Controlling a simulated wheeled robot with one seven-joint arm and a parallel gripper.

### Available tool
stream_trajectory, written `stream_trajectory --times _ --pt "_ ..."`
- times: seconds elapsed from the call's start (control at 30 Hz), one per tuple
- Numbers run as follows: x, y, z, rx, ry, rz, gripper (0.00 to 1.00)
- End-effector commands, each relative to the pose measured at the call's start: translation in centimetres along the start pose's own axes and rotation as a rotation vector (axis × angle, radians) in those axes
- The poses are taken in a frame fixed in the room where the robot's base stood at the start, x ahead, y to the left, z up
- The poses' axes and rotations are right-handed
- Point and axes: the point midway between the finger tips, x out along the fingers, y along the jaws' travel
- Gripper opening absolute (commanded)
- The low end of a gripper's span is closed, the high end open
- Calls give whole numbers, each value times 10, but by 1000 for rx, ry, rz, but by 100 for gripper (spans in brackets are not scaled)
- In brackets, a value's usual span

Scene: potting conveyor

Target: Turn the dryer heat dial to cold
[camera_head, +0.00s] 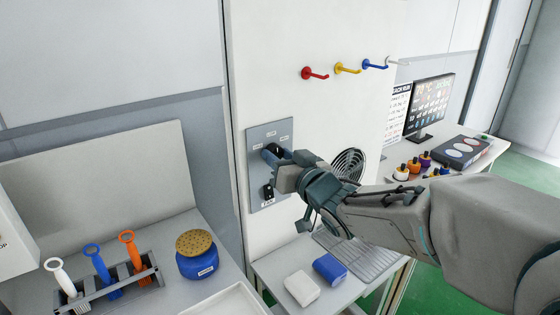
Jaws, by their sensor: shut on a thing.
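The grey dryer panel (262,135) is fixed upright on the white wall, with small white labels near its top. A small black switch (268,191) sits low on the panel, above another label. My gripper (272,154) reaches in from the right and is shut at the middle of the panel, where the heat dial is. The gripper covers the dial, so its pointer and setting cannot be seen. The label text is too small to read.
Coloured hooks (347,69) stick out of the wall above. A round black fan grille (348,165) is behind my arm. Below are a white block (302,288), a blue block (330,267), a blue jar (197,263) and a brush rack (150,262). A monitor (430,103) stands at the right.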

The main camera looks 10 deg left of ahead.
Motion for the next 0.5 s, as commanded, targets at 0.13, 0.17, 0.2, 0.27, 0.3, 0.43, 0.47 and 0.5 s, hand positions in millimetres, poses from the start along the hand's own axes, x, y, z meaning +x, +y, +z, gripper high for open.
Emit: stream_trajectory --times 0.13,0.17,0.2,0.27,0.3,0.43,0.47,0.5 --pt "0 1 6 -95 10 -2 11" --pt "0 1 6 -119 11 -2 11" --pt "0 2 7 -152 13 -2 11" --pt "0 2 7 -206 18 -3 11" --pt "0 2 7 -243 21 -4 11" --pt "0 2 7 -367 29 -5 11" --pt "0 2 7 -394 30 -6 11" --pt "0 2 7 -433 33 -7 11"
